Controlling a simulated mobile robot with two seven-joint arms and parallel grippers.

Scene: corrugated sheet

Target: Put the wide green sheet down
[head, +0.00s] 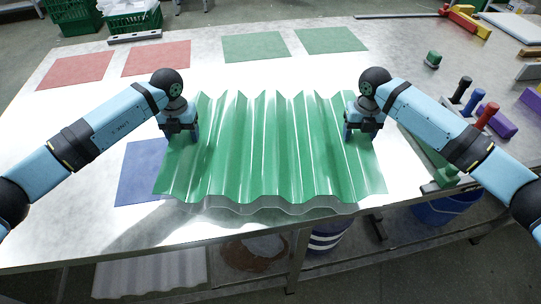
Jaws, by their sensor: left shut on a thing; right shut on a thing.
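The wide green sheet (268,160) is corrugated, with ridges running from far to near. It lies roughly level over the middle of the table, its near edge close to the table's front edge. I cannot tell whether it touches the table. My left gripper (191,135) is shut on its left edge. My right gripper (351,133) is shut on its right edge. The fingertips are partly hidden by the grippers' own bodies. The sheet covers part of a blue square (137,174) at the left.
Two red squares (76,71) and two green squares (255,47) mark the far part of the table (215,75). Several tools with coloured handles (487,115) stand at the right, near a purple block (498,122). A blue bucket (445,210) is below the table.

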